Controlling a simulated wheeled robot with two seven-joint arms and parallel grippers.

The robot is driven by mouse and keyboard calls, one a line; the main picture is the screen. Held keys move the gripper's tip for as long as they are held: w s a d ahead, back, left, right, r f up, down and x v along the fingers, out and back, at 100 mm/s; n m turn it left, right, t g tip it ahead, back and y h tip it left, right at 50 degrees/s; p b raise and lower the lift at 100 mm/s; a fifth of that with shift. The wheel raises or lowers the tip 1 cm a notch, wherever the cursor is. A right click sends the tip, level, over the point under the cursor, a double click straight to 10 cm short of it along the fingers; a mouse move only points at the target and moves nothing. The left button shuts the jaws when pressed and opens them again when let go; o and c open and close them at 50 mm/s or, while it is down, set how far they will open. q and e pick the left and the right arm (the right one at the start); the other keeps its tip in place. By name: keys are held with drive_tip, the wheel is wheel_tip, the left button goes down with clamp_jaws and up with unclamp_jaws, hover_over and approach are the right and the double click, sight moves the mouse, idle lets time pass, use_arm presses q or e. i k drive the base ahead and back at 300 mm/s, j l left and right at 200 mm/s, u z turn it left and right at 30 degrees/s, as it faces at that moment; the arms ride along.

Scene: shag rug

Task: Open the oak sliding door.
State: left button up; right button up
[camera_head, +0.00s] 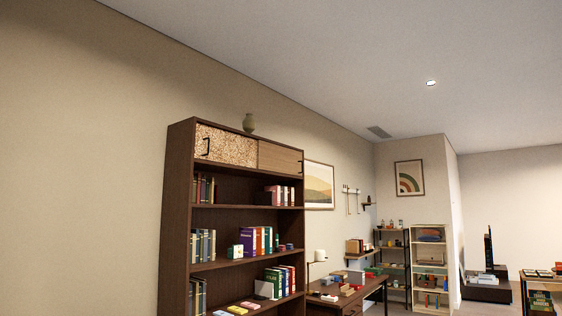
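The oak sliding door (279,157) is a plain light-brown wood panel. It covers the right part of the top compartment of a tall dark-brown bookcase (177,220). A small dark handle (301,167) shows at its right end. A speckled sliding door (228,146) with a black bar handle (207,146) covers the left part. The two doors meet near the middle, and no gap into the compartment shows. Neither of my grippers is in view.
Books (259,240) fill parts of the shelves below the doors. A wooden desk (345,304) with a lamp (318,257) stands right of the bookcase. Open shelves (431,266) stand farther back.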

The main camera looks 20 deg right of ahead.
sight(272, 157)
drive_tip(key=i+l+z, duration=0.85)
drive_tip(key=i, duration=0.55)
drive_tip(key=i+j+z, duration=0.1)
drive_tip(key=i+z, duration=0.25)
drive_tip(key=i, duration=0.6)
drive_tip(key=i+u, duration=0.15)
drive_tip(key=i, duration=0.4)
drive_tip(key=i+l+u, duration=0.1)
drive_tip(key=i, duration=0.4)
drive_tip(key=i+l+u, duration=0.15)
drive_tip(key=i, duration=0.4)
drive_tip(key=i+l+u, duration=0.15)
drive_tip(key=i, duration=0.4)
drive_tip(key=l, duration=0.1)
